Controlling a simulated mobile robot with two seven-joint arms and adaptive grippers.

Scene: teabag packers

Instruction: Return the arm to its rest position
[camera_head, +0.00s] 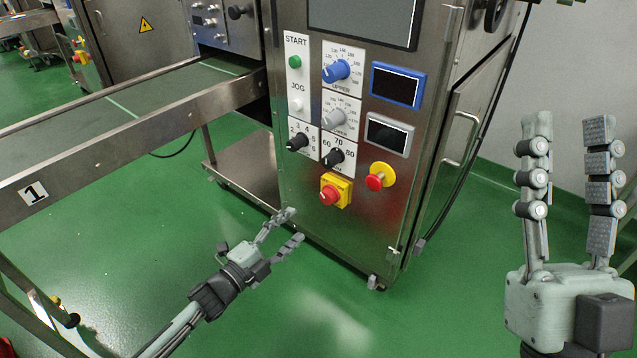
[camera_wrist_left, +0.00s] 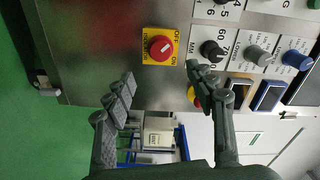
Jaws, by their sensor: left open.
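My left gripper (camera_head: 291,226) reaches in from the lower left in the head view. Its two fingers are apart, with nothing between them, in front of the lower part of the machine's control panel. In the left wrist view its fingers (camera_wrist_left: 160,76) are spread below the red rotary switch (camera_wrist_left: 161,47) on its yellow plate. That switch also shows in the head view (camera_head: 330,195), above and to the right of the gripper. My right gripper (camera_head: 568,120) stands upright at the right edge with its fingers apart and empty.
The steel control cabinet (camera_head: 325,228) bears several knobs, a green START button (camera_head: 295,62) and a red mushroom button (camera_head: 376,182) on yellow. A conveyor (camera_head: 120,155) marked 1 runs along the left. A low steel shelf (camera_head: 250,175) lies beneath it. Green floor (camera_head: 140,255) is open in front.

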